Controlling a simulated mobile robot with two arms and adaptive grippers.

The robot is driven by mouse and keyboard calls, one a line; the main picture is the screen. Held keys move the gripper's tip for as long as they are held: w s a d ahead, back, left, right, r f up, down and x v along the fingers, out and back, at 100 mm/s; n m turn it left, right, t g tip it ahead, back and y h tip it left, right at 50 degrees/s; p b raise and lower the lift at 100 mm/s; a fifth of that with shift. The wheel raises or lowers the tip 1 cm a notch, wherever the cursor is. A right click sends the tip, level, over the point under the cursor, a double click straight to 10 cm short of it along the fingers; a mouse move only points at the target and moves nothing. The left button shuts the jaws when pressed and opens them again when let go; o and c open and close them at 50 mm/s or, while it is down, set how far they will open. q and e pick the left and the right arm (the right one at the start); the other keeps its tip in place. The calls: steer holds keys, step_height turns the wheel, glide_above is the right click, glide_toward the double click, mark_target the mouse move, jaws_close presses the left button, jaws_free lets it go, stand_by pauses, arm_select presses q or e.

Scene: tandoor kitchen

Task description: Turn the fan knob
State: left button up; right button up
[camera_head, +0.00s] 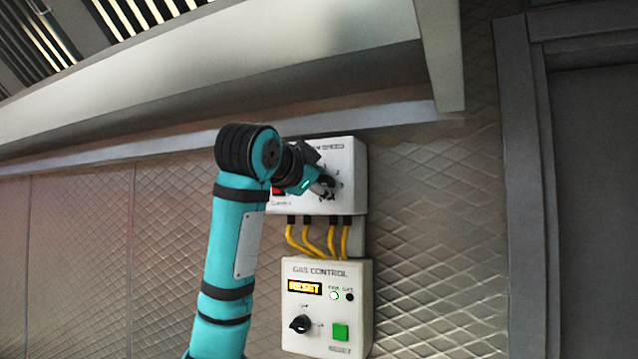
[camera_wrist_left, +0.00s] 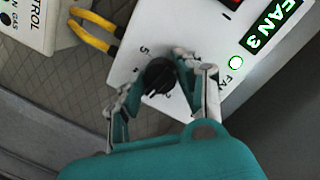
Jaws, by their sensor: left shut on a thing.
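The fan knob (camera_wrist_left: 157,77) is a black round knob on the white fan speed box (camera_head: 350,160), with numbers printed around it. My left gripper (camera_wrist_left: 154,80) reaches it from the front, with one finger on each side, and is shut on the knob. In the head view the left gripper (camera_head: 326,184) hides most of the knob and part of the box's left side. My right gripper is in neither view.
Yellow cables (camera_head: 318,240) run from the fan box down to the gas control box (camera_head: 355,290), which has a black knob (camera_head: 300,324), a green button (camera_head: 340,332) and a lit RESET display. A grey hood ledge (camera_head: 300,70) is above. Quilted metal wall lies right of the boxes.

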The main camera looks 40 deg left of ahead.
arm_select(q)
steer(key=shift+f, duration=0.15)
steer(key=o, duration=1.1)
steer(key=shift+o, duration=0.2)
steer(key=v, duration=1.2)
